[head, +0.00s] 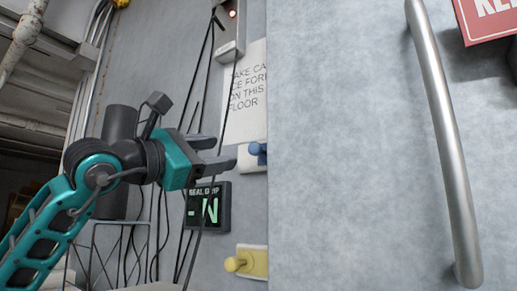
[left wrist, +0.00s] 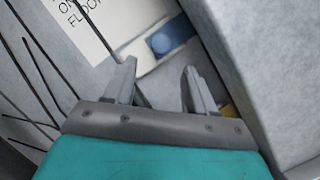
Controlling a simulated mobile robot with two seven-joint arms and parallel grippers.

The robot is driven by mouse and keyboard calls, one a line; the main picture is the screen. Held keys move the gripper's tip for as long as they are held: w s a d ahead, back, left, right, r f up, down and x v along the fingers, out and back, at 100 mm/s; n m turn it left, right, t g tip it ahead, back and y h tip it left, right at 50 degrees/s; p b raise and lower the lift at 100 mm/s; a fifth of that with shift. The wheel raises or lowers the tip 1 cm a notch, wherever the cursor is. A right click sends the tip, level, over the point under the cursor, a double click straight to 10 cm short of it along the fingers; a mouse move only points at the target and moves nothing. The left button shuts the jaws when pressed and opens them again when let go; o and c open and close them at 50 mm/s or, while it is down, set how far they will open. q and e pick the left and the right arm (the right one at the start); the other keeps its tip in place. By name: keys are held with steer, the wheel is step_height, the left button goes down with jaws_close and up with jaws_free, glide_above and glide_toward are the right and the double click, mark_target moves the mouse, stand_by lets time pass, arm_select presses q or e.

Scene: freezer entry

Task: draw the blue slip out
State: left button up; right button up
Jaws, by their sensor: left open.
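The blue slip (head: 258,149) shows in the head view as a blue knob and strip at a pale holder on the grey wall, close to the edge of the large panel. In the left wrist view, the blue slip (left wrist: 165,43) has a round knob and lies just beyond my fingertips. My left gripper (head: 224,152) is open and empty, to the left of the slip, with its fingers pointing at it. In the left wrist view, the open left gripper (left wrist: 160,66) shows a gap between its fingers and the knob. My right gripper is not in view.
A yellow slip (head: 240,263) sits in a holder below. A dark display (head: 209,207) and hanging cables are near my gripper. A paper notice (head: 248,95) is above. A large pale door (head: 340,150) with a metal handle (head: 447,140) stands at right.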

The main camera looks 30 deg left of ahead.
mark_target(251, 149)
arm_select(q)
steer(key=p+x, duration=0.3)
steer(key=x, duration=0.8)
steer(key=shift+c, duration=0.2)
jaws_close()
